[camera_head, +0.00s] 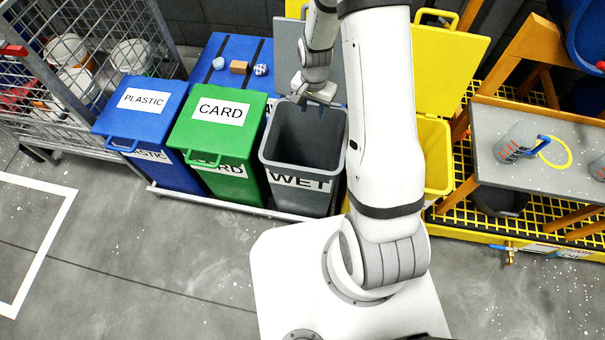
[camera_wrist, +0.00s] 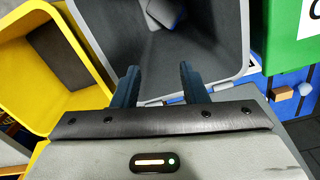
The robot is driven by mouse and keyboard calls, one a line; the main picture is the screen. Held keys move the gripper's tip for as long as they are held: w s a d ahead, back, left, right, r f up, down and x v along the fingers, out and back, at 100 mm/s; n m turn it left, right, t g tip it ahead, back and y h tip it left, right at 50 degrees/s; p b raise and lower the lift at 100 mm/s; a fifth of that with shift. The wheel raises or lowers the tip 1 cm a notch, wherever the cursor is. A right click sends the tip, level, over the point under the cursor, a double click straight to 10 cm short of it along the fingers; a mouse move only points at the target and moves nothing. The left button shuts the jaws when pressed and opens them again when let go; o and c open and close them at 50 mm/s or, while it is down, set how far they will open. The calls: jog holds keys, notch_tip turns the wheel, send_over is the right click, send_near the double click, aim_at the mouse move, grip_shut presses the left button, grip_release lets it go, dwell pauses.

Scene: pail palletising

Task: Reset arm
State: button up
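My arm reaches up from its base and bends over to the bins. My gripper (camera_head: 318,102) hangs over the open grey WET bin (camera_head: 302,140) in the head view. In the wrist view its two dark blue fingers (camera_wrist: 158,88) stand apart, with nothing seen between them. The grey bin's inside (camera_wrist: 215,40) lies below and beyond the fingertips. A small grey and blue thing (camera_wrist: 166,12) shows down in that bin; I cannot tell what it is.
Left of the WET bin stand the closed green CARD bin (camera_head: 216,125) and blue PLASTIC bin (camera_head: 143,115). An open yellow bin (camera_head: 437,155) stands to the right, partly behind my arm. A wire cage (camera_head: 95,50) and a grey-topped table (camera_head: 545,150) flank them. Open floor lies in front.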

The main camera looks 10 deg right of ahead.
jog(key=shift+r, duration=1.25)
